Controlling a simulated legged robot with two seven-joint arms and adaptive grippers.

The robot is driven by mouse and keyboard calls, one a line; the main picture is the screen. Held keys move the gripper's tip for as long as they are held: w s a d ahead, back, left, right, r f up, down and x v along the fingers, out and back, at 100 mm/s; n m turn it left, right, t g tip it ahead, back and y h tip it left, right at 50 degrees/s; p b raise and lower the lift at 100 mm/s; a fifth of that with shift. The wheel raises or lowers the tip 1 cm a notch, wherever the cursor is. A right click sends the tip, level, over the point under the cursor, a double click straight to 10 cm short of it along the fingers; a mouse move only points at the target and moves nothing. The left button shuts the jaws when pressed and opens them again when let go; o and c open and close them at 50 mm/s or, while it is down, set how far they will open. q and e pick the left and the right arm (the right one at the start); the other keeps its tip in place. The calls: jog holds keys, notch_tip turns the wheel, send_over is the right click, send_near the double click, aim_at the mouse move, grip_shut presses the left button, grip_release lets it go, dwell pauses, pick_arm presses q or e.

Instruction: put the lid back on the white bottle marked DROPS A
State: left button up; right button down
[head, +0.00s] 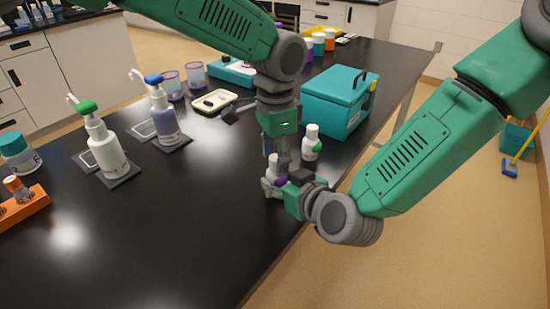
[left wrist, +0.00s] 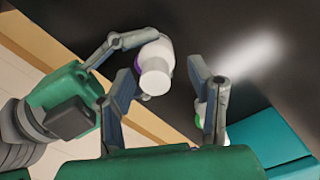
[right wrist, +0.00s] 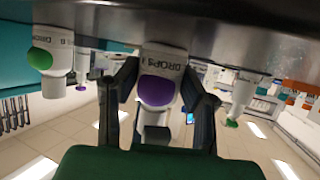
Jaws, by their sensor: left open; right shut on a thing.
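The white DROPS bottle with a purple dot (right wrist: 157,90) stands at the table's front edge. It also shows in the head view (head: 271,172). The label's last letter is hard to read. My right gripper (right wrist: 161,72) is shut on the bottle's body from the side. A white cap-like piece (left wrist: 155,77) shows on the bottle's top; I cannot tell whether it is seated. My left gripper (left wrist: 159,68) is open, pointing down over the top, one finger on either side and apart from it. It partly hides the top in the head view.
A second white bottle with a green dot (head: 311,146) stands close behind. A teal box (head: 335,103) is beyond it. Pump bottles with green (head: 106,152) and blue (head: 163,118) tops stand left.

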pick_arm(q)
notch_tip(320, 180, up, 11)
jog(key=shift+r, duration=0.15)
jog(key=shift+w, duration=0.1)
pick_arm(e)
jog(key=c, duration=1)
grip_release()
jog(key=shift+o, duration=0.2)
jog(key=shift+s+r, duration=0.1)
jog(key=v, duration=1.1)
jog(key=shift+s+d, duration=0.3)
